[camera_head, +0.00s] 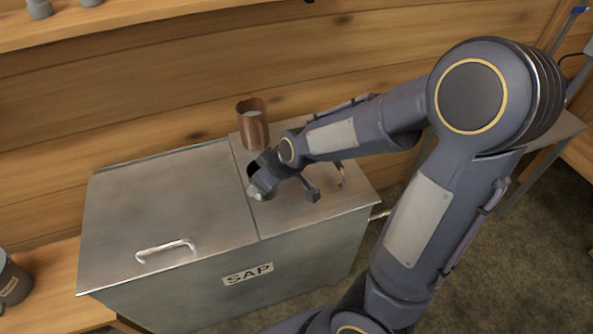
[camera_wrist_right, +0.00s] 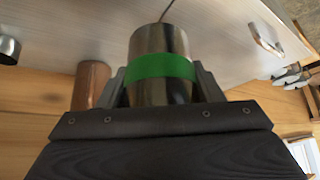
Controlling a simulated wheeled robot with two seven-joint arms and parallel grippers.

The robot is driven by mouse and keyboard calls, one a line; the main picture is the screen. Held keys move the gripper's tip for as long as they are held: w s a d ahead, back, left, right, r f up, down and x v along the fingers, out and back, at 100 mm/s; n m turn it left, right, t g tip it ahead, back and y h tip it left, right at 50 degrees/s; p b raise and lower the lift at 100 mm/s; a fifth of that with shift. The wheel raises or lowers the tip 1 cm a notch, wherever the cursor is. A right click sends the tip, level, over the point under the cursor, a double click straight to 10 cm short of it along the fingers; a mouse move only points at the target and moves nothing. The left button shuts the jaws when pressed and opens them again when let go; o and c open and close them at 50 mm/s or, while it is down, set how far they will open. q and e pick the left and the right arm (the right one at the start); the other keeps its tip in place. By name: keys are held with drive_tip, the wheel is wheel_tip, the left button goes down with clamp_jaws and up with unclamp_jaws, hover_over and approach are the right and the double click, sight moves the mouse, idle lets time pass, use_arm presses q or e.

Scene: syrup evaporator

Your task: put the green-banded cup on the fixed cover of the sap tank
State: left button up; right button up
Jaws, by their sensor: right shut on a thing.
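The green-banded cup (camera_wrist_right: 160,68), steel with a bright green band, sits between the fingers of my right gripper (camera_wrist_right: 162,85), which is shut on it. In the head view my right gripper (camera_head: 264,182) is over the fixed cover (camera_head: 330,201) of the sap tank, near the seam with the handled lid. The gripper and wrist mostly hide the cup there. I cannot tell whether its base touches the cover. My left gripper is not in view.
A copper cup (camera_head: 253,126) stands at the back of the cover, close behind my right gripper; it also shows in the wrist view (camera_wrist_right: 91,85). Another metal vessel (camera_wrist_right: 8,49) shows at that view's left edge. The handled lid (camera_head: 165,205) is clear. A plank wall (camera_head: 180,100) rises behind.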

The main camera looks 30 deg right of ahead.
drive_tip(key=s+d+r+n+g+y+b, duration=0.1)
drive_tip(key=s+d+n+y+b, duration=0.15)
drive_tip(key=s+b, duration=0.4)
drive_tip(key=s+d+r+n+g+y+b, duration=0.1)
drive_tip(key=s+d+n+b, duration=0.1)
drive_tip(key=s+n+b, duration=0.45)
drive_tip(key=w+f, duration=0.3)
drive_tip(key=w, duration=0.2)
drive_tip(key=w+d+f+m+b, duration=0.1)
drive_tip(key=w+f, duration=0.2)
drive_tip(key=w, duration=0.1)
drive_tip(key=w+f+m+b, duration=0.1)
drive_tip(key=w+f, duration=0.2)
drive_tip(key=w, duration=0.2)
drive_tip(key=shift+w+d+f, duration=0.1)
drive_tip(key=shift+w+d, duration=0.2)
drive_tip(key=shift+w+f+b, duration=0.3)
drive_tip(key=shift+w+f, duration=0.05)
drive_tip(key=shift+f, duration=1.55)
drive_tip(key=shift+b, duration=0.35)
